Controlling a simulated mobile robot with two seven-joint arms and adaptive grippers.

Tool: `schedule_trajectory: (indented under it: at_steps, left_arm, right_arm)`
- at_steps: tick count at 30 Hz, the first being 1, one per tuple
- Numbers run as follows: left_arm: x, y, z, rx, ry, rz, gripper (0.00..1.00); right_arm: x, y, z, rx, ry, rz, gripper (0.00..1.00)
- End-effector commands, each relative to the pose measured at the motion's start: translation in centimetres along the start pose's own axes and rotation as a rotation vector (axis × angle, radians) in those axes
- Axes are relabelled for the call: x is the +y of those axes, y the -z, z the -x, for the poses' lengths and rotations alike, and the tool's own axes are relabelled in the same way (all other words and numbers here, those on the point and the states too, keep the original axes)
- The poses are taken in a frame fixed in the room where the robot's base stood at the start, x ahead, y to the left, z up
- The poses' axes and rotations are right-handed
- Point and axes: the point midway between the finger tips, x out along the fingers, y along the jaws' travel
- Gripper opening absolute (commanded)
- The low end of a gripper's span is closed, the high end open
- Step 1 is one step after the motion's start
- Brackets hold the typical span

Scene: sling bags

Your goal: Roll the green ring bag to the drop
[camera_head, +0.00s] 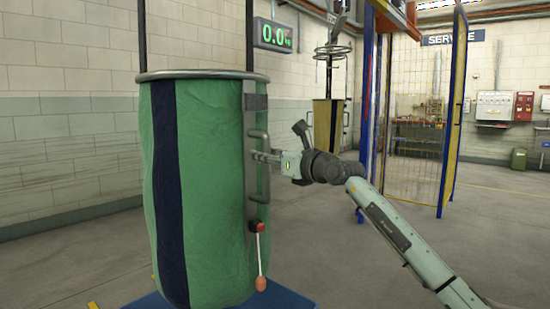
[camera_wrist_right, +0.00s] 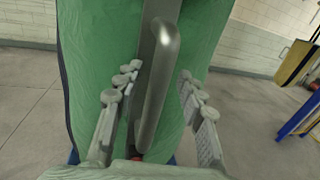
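The green ring bag (camera_head: 215,190) stands upright at left-centre in the head view, with a dark blue stripe and a metal ring round its top. A vertical metal handle (camera_head: 262,185) is on its right side. It also shows in the right wrist view (camera_wrist_right: 157,90), in front of the green cloth. My right gripper (camera_head: 265,157) is at the handle. In the wrist view its two fingers (camera_wrist_right: 155,98) are spread, with the bar between them and gaps visible at both sides. A lever with a red-orange knob (camera_head: 262,284) hangs below. My left gripper is out of view. I cannot tell which spot is the drop.
The bag stands over a blue base (camera_head: 290,298). Another hung bag, black and yellow (camera_head: 328,125), is farther back. A blue-and-yellow frame with mesh (camera_head: 410,125) stands behind my right arm. Grey floor is open at the right.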

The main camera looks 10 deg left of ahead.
Motion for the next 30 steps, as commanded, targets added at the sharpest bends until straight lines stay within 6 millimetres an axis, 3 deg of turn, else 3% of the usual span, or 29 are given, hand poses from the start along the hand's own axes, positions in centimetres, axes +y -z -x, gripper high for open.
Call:
schedule_trajectory:
  at_steps: [5, 12, 18, 30]
  left_arm:
    - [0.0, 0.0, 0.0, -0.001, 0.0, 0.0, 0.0]
    - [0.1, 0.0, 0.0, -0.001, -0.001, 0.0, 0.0]
    - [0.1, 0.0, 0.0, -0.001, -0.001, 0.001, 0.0]
    - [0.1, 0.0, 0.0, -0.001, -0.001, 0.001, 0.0]
  right_arm:
    - [-0.2, 0.1, 2.3, 0.0, 0.002, 0.002, 0.39]
    - [-0.2, 0.2, 7.6, 0.001, 0.003, 0.002, 0.39]
    - [-0.1, 0.1, 10.7, 0.002, 0.003, 0.0, 0.39]
    - [-0.1, 0.1, 11.9, 0.002, 0.002, 0.0, 0.39]
